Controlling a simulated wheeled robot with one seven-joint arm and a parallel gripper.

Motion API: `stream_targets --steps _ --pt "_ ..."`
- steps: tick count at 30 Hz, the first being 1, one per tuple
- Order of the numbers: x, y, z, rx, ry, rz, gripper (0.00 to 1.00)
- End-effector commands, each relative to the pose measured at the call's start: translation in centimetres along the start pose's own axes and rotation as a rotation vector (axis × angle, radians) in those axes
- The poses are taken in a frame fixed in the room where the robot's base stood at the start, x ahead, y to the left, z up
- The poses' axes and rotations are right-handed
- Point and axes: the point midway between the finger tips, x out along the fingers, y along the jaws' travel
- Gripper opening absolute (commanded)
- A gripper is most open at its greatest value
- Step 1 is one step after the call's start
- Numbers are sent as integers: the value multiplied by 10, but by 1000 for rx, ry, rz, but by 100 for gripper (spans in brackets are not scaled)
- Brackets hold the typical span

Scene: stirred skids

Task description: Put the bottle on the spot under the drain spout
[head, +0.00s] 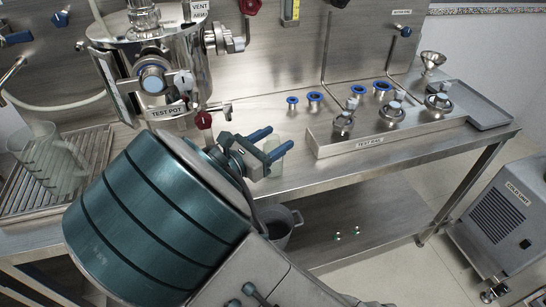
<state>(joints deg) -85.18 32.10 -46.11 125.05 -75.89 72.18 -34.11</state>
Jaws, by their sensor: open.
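The test pot (160,60) stands at the back left of the steel bench. Below it are a valve with a red handle (204,120) and a short side outlet (221,109). The spot under the drain spout is not visible; my arm covers much of that area. My gripper (271,142) is open, with two blue fingers pointing right, just right of the pot's valve. A pale, see-through bottle (272,160) shows by the fingers, partly hidden by them. I cannot tell whether they touch it.
A clear jug (42,160) stands on a slatted drain tray (92,150) at left. A test rig block (365,147) with metal fittings is at right, with blue-ringed parts (314,97) behind it. A funnel (432,62) and grey tray (490,106) are farther right. A bucket (280,228) is below.

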Motion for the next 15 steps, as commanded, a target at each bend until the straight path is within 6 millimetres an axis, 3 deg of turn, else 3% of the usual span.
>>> stream_targets --steps 5,9,11,15 --pt "0 0 0 0 0 0 54" --pt "0 0 0 0 0 0 15" --pt "0 0 0 0 1 0 0" --pt "0 0 0 0 1 0 0"
